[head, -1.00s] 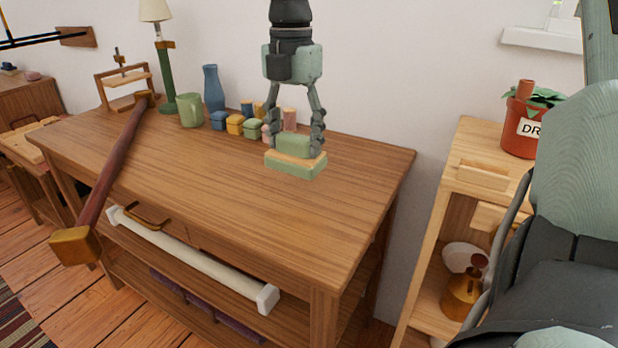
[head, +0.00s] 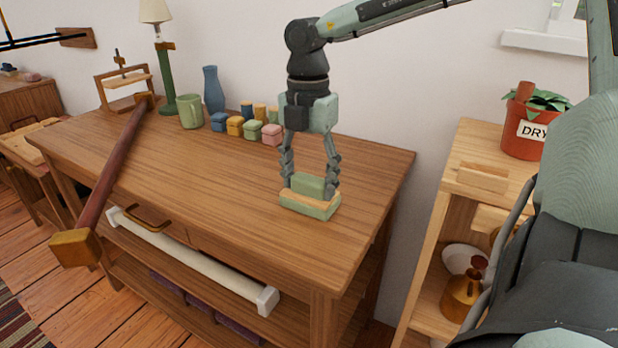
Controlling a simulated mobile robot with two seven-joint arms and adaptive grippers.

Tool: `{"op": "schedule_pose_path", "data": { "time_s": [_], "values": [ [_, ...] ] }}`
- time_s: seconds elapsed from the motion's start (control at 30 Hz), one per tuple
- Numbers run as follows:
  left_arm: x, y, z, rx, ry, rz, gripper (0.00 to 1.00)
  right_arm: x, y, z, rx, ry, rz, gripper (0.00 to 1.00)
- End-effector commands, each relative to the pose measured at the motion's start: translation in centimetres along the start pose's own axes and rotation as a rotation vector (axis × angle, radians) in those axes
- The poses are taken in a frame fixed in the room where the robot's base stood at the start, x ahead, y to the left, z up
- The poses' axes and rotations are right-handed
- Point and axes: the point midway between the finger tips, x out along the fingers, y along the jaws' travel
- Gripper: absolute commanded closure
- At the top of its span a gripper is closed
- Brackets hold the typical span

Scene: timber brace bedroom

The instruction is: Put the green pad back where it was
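The green pad (head: 310,205) is a small block with a green upper part, a tan layer and a pale green base. It is at the right part of the wooden table (head: 200,180) in the head view. My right gripper (head: 309,187) points down, with its fingers on either side of the pad's upper green part, shut on it. The pad is level and low over the tabletop; I cannot tell whether it touches the wood. My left gripper is not in view.
Small lidded boxes (head: 235,126) stand in a row at the table's back, with a blue vase (head: 213,90), green mug (head: 190,111) and lamp (head: 165,60) to their left. A long-handled mallet (head: 110,170) crosses the left front. A shelf (head: 450,190) stands right. The table's middle is clear.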

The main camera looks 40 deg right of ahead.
Motion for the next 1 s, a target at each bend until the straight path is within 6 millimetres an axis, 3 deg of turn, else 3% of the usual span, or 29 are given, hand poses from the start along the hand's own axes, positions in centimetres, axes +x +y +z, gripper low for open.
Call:
{"op": "schedule_pose_path", "data": {
  "time_s": [0.17,0.57,1.0],
  "values": [
    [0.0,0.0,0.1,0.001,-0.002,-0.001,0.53,0.0,0.0,0.0,0.0,0.0,0.0,0.2],
    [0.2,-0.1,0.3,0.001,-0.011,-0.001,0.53,-0.6,0.1,0.0,0.0,-0.001,0.002,0.2],
    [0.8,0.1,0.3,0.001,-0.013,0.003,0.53,-9.2,0.1,0.1,0.001,-0.003,0.003,0.2]
  ]
}}
